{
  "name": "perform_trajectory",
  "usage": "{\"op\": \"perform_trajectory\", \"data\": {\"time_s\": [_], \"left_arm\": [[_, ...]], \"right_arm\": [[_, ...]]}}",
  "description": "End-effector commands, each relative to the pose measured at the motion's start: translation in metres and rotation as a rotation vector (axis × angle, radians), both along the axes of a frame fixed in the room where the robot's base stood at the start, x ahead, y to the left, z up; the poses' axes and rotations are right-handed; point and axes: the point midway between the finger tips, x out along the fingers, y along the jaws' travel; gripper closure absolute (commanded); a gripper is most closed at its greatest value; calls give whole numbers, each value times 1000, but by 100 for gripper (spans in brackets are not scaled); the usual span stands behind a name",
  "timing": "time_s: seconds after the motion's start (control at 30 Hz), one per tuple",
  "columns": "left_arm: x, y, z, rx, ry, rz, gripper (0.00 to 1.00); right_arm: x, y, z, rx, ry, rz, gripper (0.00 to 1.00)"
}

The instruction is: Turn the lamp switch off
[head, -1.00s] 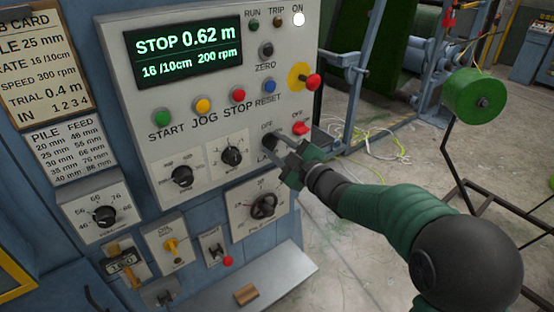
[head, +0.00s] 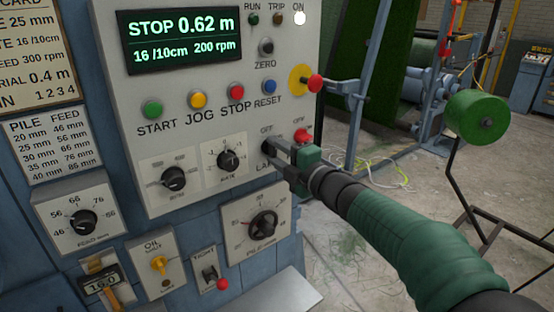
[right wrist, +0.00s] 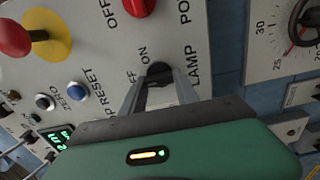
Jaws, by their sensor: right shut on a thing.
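The lamp switch (head: 267,146) is a small black rotary knob at the lower right of the grey control panel, with an OFF label above it and a partly covered LAMP label below. In the right wrist view the knob (right wrist: 158,71) sits between ON, OFF and LAMP labels. My right gripper (head: 271,148), green and dark grey, reaches in from the right and is shut on the knob. Its two fingers (right wrist: 158,88) lie on either side of it. The fingers partly hide the knob, so I cannot tell its exact setting. My left gripper is not in view.
A red switch (head: 302,135) sits just right of the lamp switch, and a red knob on a yellow disc (head: 313,83) is above. Dials (head: 228,160) lie to the left and a larger dial (head: 264,225) below. A green roll (head: 478,118) stands at right.

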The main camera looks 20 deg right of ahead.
Motion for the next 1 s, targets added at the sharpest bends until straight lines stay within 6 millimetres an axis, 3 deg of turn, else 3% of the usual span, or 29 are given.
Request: {"op": "perform_trajectory", "data": {"time_s": [0.57,0.6,0.73,1.0], "left_arm": [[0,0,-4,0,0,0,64],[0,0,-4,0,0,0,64],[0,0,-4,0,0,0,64],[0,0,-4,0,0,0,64]], "right_arm": [[0,1,-2,-33,-9,3,100],[0,1,-2,-33,-9,3,60],[0,1,-2,-32,-8,2,43],[-1,0,-1,-31,-9,1,42]]}}
